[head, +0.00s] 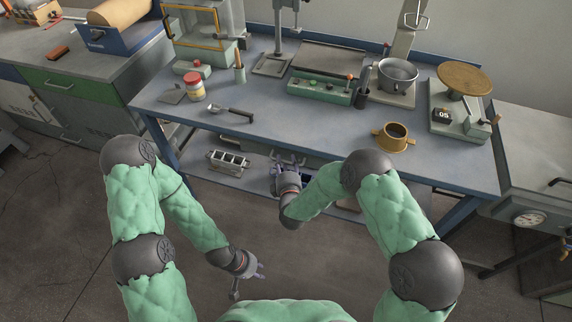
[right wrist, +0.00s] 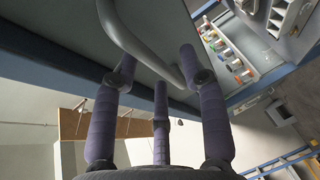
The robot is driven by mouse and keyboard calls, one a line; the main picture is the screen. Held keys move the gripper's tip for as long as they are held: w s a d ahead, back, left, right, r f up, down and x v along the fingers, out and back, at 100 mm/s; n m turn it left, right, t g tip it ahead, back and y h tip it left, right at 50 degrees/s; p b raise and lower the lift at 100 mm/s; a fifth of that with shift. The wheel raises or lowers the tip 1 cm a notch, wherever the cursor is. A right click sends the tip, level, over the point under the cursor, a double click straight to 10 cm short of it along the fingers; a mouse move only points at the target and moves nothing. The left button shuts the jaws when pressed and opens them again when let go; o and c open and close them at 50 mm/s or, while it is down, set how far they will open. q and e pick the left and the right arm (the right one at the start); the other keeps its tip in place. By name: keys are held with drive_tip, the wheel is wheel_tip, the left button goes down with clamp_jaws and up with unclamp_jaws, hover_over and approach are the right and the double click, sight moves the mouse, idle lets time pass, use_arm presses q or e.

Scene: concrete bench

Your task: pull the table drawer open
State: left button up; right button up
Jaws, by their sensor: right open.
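The blue-grey table (head: 290,125) stands ahead of me. The drawer front (right wrist: 165,22) is a grey-green panel in the right wrist view, with a curved grey bar handle (right wrist: 135,42). In the head view the drawer is mostly hidden under the tabletop edge and behind my right gripper (head: 288,162). That gripper is at the table's front edge, and it also shows in the right wrist view (right wrist: 165,70). Its fingers are spread, with the handle at their tips; I cannot tell whether they touch it. My left gripper (head: 256,276) hangs low over the floor, empty, its fingers apart.
A metal block with holes (head: 228,160) sits on the lower shelf. On the tabletop are a red-lidded jar (head: 194,87), a dark-handled tool (head: 232,112), a brass cup (head: 393,137) and a pot (head: 398,75). The floor before the table is clear.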

clamp_jaws()
drive_tip(key=shift+s, duration=0.1)
